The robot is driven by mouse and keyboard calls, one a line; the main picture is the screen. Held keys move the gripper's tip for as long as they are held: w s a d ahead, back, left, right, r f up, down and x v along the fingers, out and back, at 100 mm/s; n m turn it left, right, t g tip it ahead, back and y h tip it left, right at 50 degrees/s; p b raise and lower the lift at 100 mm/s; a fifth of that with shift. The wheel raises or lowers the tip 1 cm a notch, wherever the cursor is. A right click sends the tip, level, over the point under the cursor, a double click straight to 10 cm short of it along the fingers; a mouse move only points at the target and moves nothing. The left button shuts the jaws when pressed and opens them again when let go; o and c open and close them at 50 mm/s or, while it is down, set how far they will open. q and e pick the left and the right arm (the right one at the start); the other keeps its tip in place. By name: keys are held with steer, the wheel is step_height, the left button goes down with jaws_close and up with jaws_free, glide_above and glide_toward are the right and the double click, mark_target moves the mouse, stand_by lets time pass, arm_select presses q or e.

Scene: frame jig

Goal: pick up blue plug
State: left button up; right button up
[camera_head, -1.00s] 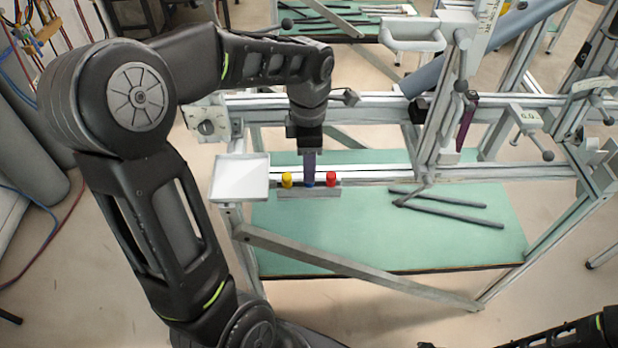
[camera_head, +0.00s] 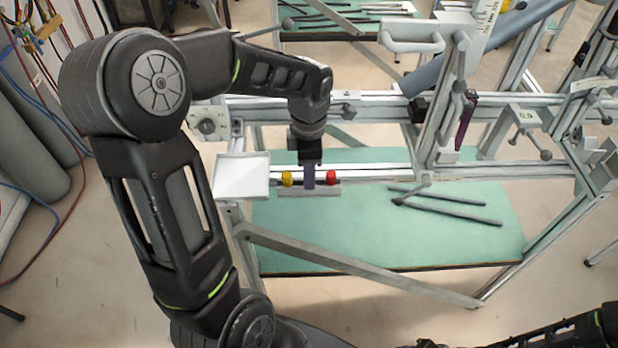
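My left gripper (camera_head: 309,182) points down at the small holder strip (camera_head: 322,191) on the frame's front rail. Its purple-grey fingers are between the yellow plug (camera_head: 287,178) and the red plug (camera_head: 331,177). The blue plug's place is behind the fingertips, so the plug is hidden from this view. I cannot tell whether the fingers are around it, touching it or apart. My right arm (camera_head: 565,335) shows only in part at the bottom right, and its gripper is out of view.
A white tray (camera_head: 241,178) stands just left of the yellow plug. A green table board (camera_head: 400,245) lies below the rail, with dark rods (camera_head: 455,215) above it. An upright clamp column (camera_head: 440,110) rises to the right.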

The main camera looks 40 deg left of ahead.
arm_select(q)
jaws_close()
stand_by(0.5)
step_height(320, 180, up, 10)
steer(key=b, duration=0.1)
stand_by(0.4)
stand_by(0.4)
